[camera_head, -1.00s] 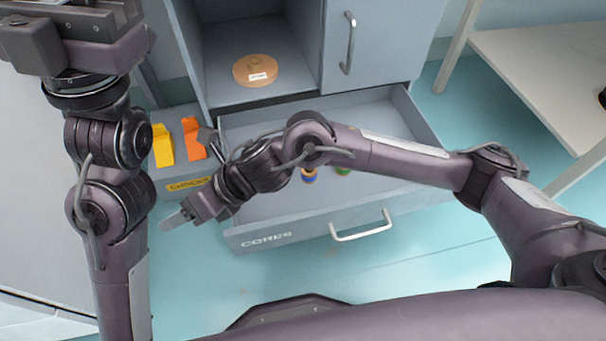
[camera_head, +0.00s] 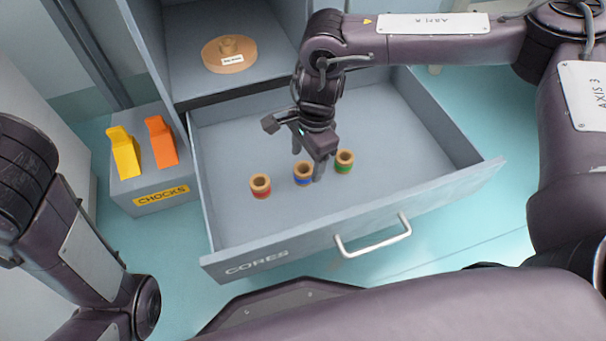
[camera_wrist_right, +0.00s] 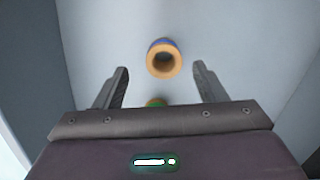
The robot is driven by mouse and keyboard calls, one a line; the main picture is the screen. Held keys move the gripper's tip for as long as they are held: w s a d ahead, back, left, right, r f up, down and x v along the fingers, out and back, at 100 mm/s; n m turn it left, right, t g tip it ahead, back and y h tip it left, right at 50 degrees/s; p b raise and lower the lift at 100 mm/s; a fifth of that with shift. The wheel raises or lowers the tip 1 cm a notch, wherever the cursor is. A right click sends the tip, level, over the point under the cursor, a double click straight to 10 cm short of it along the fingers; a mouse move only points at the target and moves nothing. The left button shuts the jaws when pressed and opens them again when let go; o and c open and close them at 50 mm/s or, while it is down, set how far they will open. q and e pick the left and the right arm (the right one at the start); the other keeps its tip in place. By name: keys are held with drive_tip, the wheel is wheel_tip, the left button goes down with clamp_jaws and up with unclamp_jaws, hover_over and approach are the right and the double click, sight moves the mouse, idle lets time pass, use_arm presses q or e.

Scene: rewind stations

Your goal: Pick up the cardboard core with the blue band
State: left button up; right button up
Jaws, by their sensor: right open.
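The cardboard core with the blue band (camera_head: 302,181) stands upright in the open drawer, between a red-banded core (camera_head: 260,190) and a green-banded core (camera_head: 344,165). My right gripper (camera_head: 308,160) is open and empty, pointing down just above the blue core, with one finger in front of its right side. In the right wrist view the blue core (camera_wrist_right: 164,45) lies ahead of the open fingers (camera_wrist_right: 160,72), centred between them and apart from both. The green core (camera_wrist_right: 155,102) shows partly behind the gripper body. My left gripper is out of view.
The drawer (camera_head: 320,240) marked CORES has raised walls and a front handle (camera_head: 373,240). A chocks box (camera_head: 155,200) with yellow and orange chocks stands to its left. A round wooden piece (camera_head: 229,62) sits in the cabinet opening above. The drawer's right part is clear.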

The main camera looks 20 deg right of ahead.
sight(304, 169)
drive_tip(key=f+b, duration=0.3)
drive_tip(key=shift+w+a+f, duration=0.15)
drive_tip(key=shift+a+f, duration=0.15)
drive_tip(key=shift+f, duration=0.1)
drive_tip(key=shift+f+b, duration=0.4)
drive_tip(key=shift+f, duration=0.1)
drive_tip(key=shift+r, duration=0.1)
drive_tip(key=c, duration=1.1)
